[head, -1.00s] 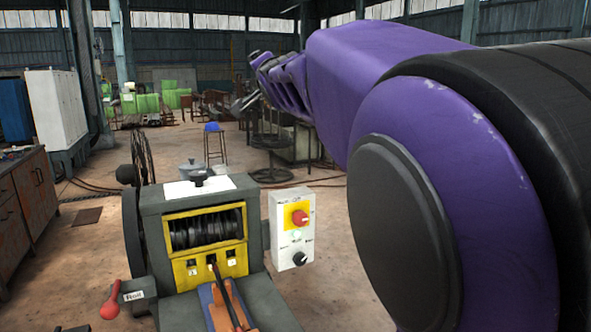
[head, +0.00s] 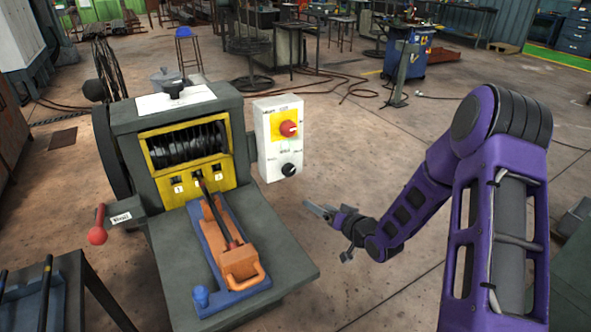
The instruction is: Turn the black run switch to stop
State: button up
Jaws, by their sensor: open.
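The black run switch (head: 289,170) is a small round knob low on a white control box (head: 268,150). The box is mounted at the right side of the grey machine. Above the knob is a red rotary switch (head: 288,129) on a yellow plate. The printed labels are too small to read surely. My gripper (head: 320,211) is open and empty, to the right of and below the box in the picture. Its fingers point left, and it is apart from the knob.
The grey capstan machine (head: 127,122) has a yellow-framed drum window and a sloping front shelf. Open concrete floor (head: 360,140) lies right of the box.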

notch_tip(320, 180, up, 2)
jog(key=s+m+t+y, duration=0.1)
jog(key=s+t, duration=0.2)
send_near(290, 172)
jog(key=shift+m, duration=0.4)
jog(key=x, duration=0.9)
jog(key=shift+w+p, duration=0.15)
jog(key=shift+p, duration=0.15)
grip_shut()
